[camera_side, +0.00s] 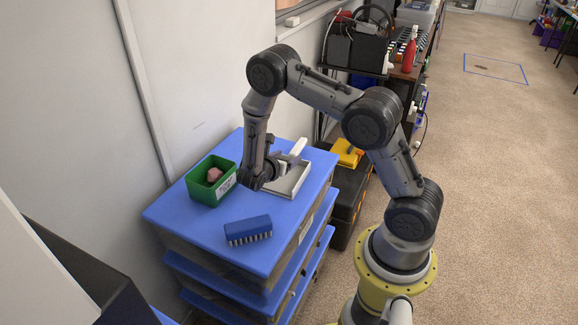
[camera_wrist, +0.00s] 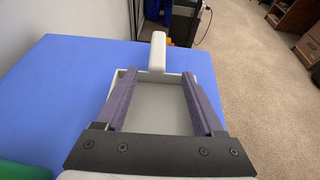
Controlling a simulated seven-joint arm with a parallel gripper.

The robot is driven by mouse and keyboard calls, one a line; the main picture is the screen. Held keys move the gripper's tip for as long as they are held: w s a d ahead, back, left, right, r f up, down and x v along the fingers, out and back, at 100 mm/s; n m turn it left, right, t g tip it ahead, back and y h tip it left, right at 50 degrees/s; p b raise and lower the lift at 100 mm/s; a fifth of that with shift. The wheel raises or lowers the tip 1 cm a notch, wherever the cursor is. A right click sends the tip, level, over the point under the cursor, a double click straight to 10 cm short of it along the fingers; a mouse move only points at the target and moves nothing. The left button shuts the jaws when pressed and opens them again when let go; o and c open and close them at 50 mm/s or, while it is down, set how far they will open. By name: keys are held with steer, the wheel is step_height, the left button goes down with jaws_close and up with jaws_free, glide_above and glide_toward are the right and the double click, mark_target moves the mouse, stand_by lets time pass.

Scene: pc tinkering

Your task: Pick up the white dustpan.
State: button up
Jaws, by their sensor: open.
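The white dustpan (camera_side: 291,181) lies on the blue top of a drawer stack (camera_side: 188,223), with its handle pointing away toward the back right. In the wrist view the dustpan (camera_wrist: 160,108) is straight ahead, its pan between my fingers and its white handle beyond the fingertips. My gripper (camera_wrist: 159,75) is open, one finger over each side of the pan. Nothing is held between the fingers. In the side view my gripper is mostly hidden by my wrist, at the pan's left edge. I cannot tell whether the fingers touch the pan.
A green bin (camera_side: 211,182) with a pinkish object (camera_side: 214,175) inside stands left of my wrist. A blue brush (camera_side: 248,230) with pale bristles lies near the front. A black case with a yellow item (camera_side: 347,153) stands beyond the stack's right edge. The wall runs behind.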

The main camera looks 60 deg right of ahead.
mark_target(299, 149)
steer(key=x, duration=1.1)
steer(key=shift+w+d, duration=0.15)
steer(key=shift+d, duration=0.2)
jaws_close()
